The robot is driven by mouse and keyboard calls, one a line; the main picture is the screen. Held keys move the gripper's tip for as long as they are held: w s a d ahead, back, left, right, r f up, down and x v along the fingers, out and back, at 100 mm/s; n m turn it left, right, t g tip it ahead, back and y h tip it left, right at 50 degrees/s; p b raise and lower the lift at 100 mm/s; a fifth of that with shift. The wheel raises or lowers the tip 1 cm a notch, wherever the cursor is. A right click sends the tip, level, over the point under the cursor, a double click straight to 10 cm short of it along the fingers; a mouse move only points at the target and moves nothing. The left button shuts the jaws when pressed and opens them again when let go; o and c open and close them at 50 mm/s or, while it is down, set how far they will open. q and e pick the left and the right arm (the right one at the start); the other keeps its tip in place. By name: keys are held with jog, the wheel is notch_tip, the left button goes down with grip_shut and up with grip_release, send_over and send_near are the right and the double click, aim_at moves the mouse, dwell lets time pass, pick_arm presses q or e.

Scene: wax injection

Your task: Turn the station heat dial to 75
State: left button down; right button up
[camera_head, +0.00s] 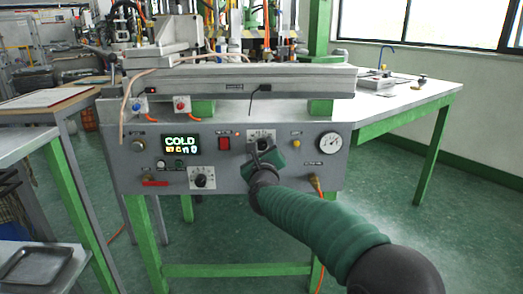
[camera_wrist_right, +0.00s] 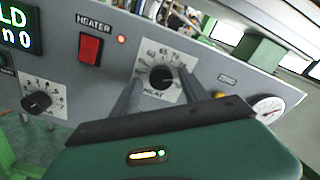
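The heat dial (camera_wrist_right: 161,77) is a black knob on a white numbered plate labelled HEAT. Its pointer direction is too small to read surely. In the head view its plate (camera_head: 261,134) shows partly behind my right gripper (camera_head: 266,155). In the wrist view my right gripper (camera_wrist_right: 160,77) has its two grey fingers apart, one on each side of the knob, with visible gaps. Whether the tips reach around the knob is unclear. The display (camera_head: 181,145) reads COLD, with a smaller line below. My left gripper is not in view.
The red heater switch (camera_wrist_right: 90,48) with a lit red lamp (camera_wrist_right: 121,39) is left of the dial. A second black dial (camera_wrist_right: 37,101) sits lower left. A round gauge (camera_head: 331,143) and a yellow button (camera_head: 297,143) are to the right.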

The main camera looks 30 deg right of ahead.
jog(key=shift+a+r, duration=0.1)
jog(key=p+v, duration=0.4)
jog(key=v, duration=1.2)
jog(key=shift+s, duration=0.4)
jog(key=shift+a, duration=0.1)
